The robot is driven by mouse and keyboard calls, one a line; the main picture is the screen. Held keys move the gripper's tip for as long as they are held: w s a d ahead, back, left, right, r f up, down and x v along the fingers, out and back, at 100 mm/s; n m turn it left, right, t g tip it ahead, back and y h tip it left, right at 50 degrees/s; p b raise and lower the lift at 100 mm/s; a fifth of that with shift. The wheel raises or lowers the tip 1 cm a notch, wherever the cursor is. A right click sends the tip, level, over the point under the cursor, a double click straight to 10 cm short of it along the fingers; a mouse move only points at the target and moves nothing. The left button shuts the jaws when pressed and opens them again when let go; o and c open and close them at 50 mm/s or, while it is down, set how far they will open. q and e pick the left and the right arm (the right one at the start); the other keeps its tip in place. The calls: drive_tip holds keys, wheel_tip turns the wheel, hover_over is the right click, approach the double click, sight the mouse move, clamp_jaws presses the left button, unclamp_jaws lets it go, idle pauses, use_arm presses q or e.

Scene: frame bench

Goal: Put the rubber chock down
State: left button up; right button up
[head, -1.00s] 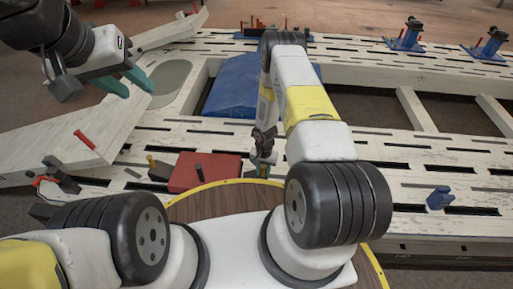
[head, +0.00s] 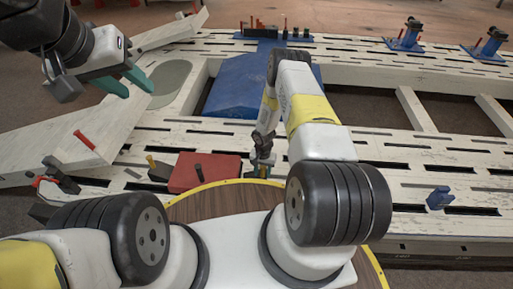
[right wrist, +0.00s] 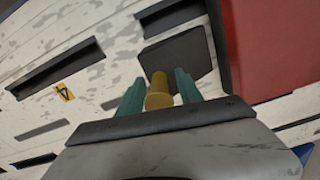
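The rubber chock is a dark, flat block (right wrist: 180,55) with a yellow upright handle (right wrist: 158,92) in the right wrist view. My right gripper (head: 262,160) has its green fingers on either side of that handle and appears shut on it, with the block beyond the fingertips. The block is beside a red block. Whether its underside touches the bench is hidden. In the head view the arm and small size hide most of the chock. My left gripper (head: 122,82) is open and empty above the bench's left side.
The white slotted bench (head: 400,150) carries a red block (head: 205,172), and a dark piece with a yellow handle (head: 160,170) to its left. A yellow tag marked 4 (right wrist: 64,92) lies on the bench. A blue plate (head: 235,88) is further back. Red-handled clamps (head: 62,180) stand left.

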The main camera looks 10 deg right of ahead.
drive_tip(key=shift+o, duration=0.2)
wheel_tip(320, 180, up, 12)
drive_tip(key=shift+f, duration=0.15)
wheel_tip(320, 180, up, 36)
drive_tip(key=d+n+t, duration=0.1)
drive_tip(key=n+t, duration=0.1)
drive_tip(key=t, duration=0.1)
drive_tip(key=s+a+r+n+t+y, duration=0.1)
drive_tip(key=s+r, duration=0.8)
drive_tip(key=s, duration=0.3)
drive_tip(key=s+a+r+n+t+y, duration=0.1)
drive_tip(key=s+a+r+n+t, duration=0.1)
drive_tip(key=s+r, duration=0.7)
drive_tip(key=s, duration=0.3)
drive_tip(key=shift+s+r+n, duration=0.15)
drive_tip(key=shift+r+n, duration=0.15)
